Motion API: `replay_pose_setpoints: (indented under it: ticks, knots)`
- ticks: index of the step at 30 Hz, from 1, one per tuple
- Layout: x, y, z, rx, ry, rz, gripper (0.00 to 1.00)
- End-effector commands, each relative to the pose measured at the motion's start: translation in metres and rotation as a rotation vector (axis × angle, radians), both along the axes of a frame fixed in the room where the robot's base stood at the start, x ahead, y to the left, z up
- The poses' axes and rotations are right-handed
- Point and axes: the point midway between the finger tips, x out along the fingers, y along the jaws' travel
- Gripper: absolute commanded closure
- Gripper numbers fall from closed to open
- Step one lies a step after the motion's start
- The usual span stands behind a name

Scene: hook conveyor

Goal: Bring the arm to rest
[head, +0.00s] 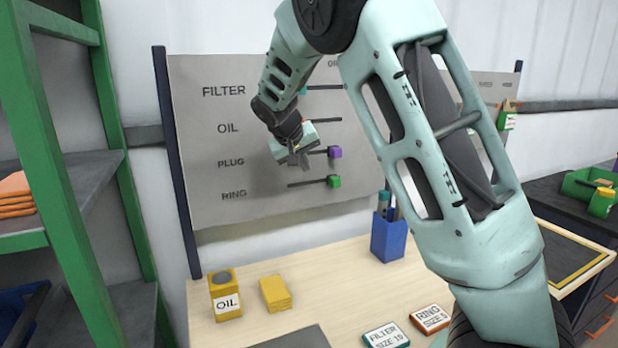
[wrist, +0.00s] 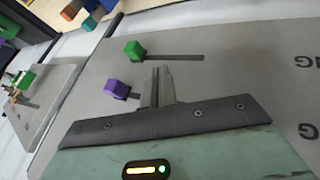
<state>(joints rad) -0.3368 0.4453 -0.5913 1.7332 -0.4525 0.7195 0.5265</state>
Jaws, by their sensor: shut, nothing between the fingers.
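My gripper (head: 300,158) is raised in front of the grey hook board (head: 240,190), near the PLUG row. In the wrist view the two fingers of my gripper (wrist: 160,75) are together and hold nothing. A purple block (head: 335,152) is on the PLUG row's hook and a green block (head: 334,181) is on the RING row's hook. The wrist view shows the purple block (wrist: 116,89) and green block (wrist: 134,50) close to the fingertips; I cannot tell the exact gap. My arm hides the right part of the board in the head view.
Below is a wooden table with a yellow OIL container (head: 225,296), a yellow block (head: 275,292), a blue pen cup (head: 388,236), and FILTER (head: 387,335) and RING (head: 430,319) cards. A green shelf frame (head: 62,170) stands at left. A dark bench is at right.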

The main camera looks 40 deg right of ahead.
Motion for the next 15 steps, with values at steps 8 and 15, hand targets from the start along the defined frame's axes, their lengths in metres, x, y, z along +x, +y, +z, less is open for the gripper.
replay_pose_setpoints:
  ticks: [8, 15]
  knots:
    - [-0.0039, 0.0081, 0.0119, 0.000, 0.001, -0.001, 1.00]
    - [-0.0039, 0.0080, 0.0119, 0.000, 0.001, -0.001, 1.00]
